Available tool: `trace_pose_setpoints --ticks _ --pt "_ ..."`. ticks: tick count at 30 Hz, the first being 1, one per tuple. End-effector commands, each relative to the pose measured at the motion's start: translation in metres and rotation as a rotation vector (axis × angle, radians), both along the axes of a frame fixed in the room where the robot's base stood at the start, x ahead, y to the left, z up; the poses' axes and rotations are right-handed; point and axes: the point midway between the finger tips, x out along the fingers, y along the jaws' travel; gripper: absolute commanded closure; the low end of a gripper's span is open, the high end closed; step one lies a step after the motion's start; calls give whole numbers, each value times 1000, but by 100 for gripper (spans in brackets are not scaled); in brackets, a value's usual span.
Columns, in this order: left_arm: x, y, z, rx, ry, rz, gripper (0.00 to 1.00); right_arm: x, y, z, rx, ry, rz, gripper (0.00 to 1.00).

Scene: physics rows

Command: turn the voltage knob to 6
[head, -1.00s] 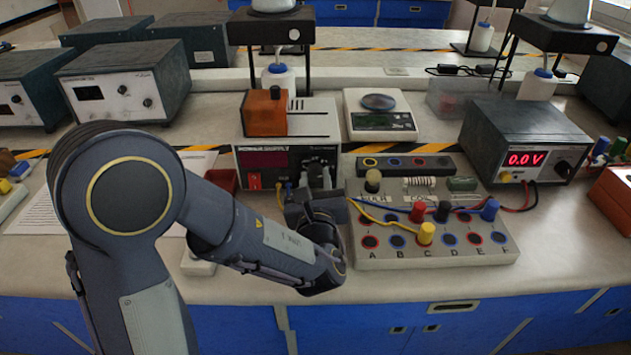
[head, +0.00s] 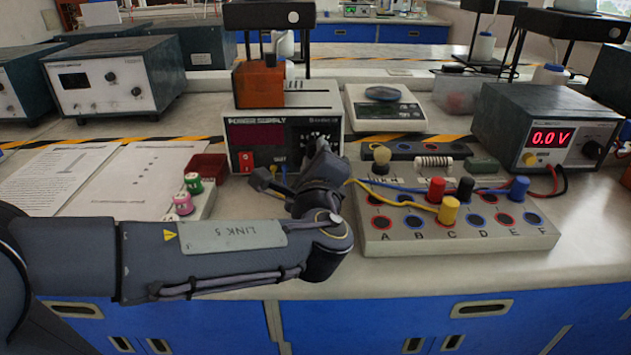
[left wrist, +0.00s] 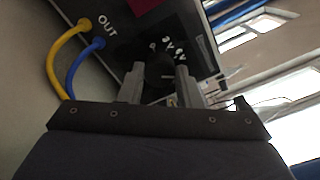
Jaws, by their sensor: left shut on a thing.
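My left gripper (left wrist: 160,76) is shut on the knob, one finger on each side. In the head view, my left gripper (head: 321,152) reaches the dial and hides most of the knob. I cannot clearly tell which mark the knob points to. My right gripper is out of view.
A terminal board (head: 390,240) with coloured plugs and wires is close at the right of my arm. A yellow and a blue lead (left wrist: 72,70) plug into the supply's OUT sockets. A dark red tray (head: 208,168) and a meter reading 0.0 V (head: 548,125) stand nearby.

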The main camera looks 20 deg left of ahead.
Motion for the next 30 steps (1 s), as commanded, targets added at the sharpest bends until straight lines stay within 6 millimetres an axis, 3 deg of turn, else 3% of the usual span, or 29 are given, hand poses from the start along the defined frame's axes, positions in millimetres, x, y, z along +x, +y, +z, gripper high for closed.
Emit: trace_pose_setpoints --ticks 1,12,21,30 --pt "0 1 -8 -48 -17 1 92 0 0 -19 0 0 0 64" --pt "0 1 -7 -351 -102 2 92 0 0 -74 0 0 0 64" --pt "0 1 -4 -503 -144 1 92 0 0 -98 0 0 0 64" --pt "0 1 -2 -557 -158 2 92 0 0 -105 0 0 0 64"
